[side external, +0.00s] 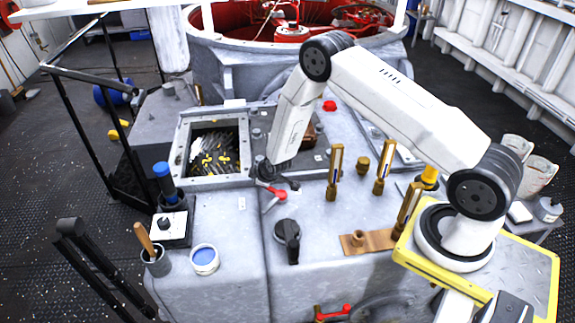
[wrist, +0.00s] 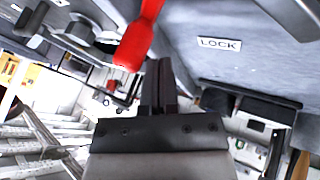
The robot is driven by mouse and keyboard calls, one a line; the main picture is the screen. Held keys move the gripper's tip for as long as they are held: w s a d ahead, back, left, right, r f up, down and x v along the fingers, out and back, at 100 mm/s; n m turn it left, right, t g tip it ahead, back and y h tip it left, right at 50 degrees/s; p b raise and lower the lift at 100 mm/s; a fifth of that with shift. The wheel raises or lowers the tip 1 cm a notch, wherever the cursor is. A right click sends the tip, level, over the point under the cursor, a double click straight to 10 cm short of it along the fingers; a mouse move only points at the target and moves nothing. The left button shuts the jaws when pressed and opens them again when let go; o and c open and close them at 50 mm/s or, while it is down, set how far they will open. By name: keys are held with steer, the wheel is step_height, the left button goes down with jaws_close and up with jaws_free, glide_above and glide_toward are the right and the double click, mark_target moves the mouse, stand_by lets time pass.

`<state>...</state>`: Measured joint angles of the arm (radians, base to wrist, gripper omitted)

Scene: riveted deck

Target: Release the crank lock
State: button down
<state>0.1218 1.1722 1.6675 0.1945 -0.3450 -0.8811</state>
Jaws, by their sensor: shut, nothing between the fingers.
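A small red-handled lever (side external: 274,193) stands on the grey console top, near the middle of the side view. In the wrist view its red grip (wrist: 138,42) hangs from the top edge, just left of my fingers. A white plate reading LOCK (wrist: 219,43) is on the grey surface to the right. My gripper (side external: 292,183) is low over the console beside the lever. In the wrist view my gripper (wrist: 158,68) has its dark fingers together and empty. The grip looks very near the fingers; I cannot tell whether they touch.
A black handle (side external: 287,238) stands in front of the lever. An open square bin (side external: 180,150) is behind left. Brass posts (side external: 334,172) rise to the right. A blue-filled cup (side external: 205,260) and a wooden-handled tool in a pot (side external: 156,262) stand front left.

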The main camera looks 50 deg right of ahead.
steer(key=shift+s+a, duration=0.1)
steer(key=shift+a, duration=0.5)
steer(key=a, duration=0.3)
steer(key=shift+s+r, duration=0.2)
steer(key=shift+s, duration=0.15)
steer(key=s+a+r, duration=0.3)
steer(key=s+r, duration=0.1)
steer(key=r, duration=0.3)
steer(key=shift+s+a+r, duration=0.2)
steer(key=shift+r, duration=0.1)
steer(key=shift+r, duration=0.1)
steer(key=s+r+m+g, duration=0.2)
steer(key=s+r+m, duration=0.1)
steer(key=s+r, duration=0.4)
steer(key=s+r+m+g+y, duration=0.1)
steer(key=s+r+m+g, duration=0.1)
steer(key=s+r, duration=0.6)
steer(key=s+m, duration=0.1)
steer(key=s, duration=0.4)
steer(key=shift+r+g+y, duration=0.25)
steer(key=shift+g+y, duration=0.05)
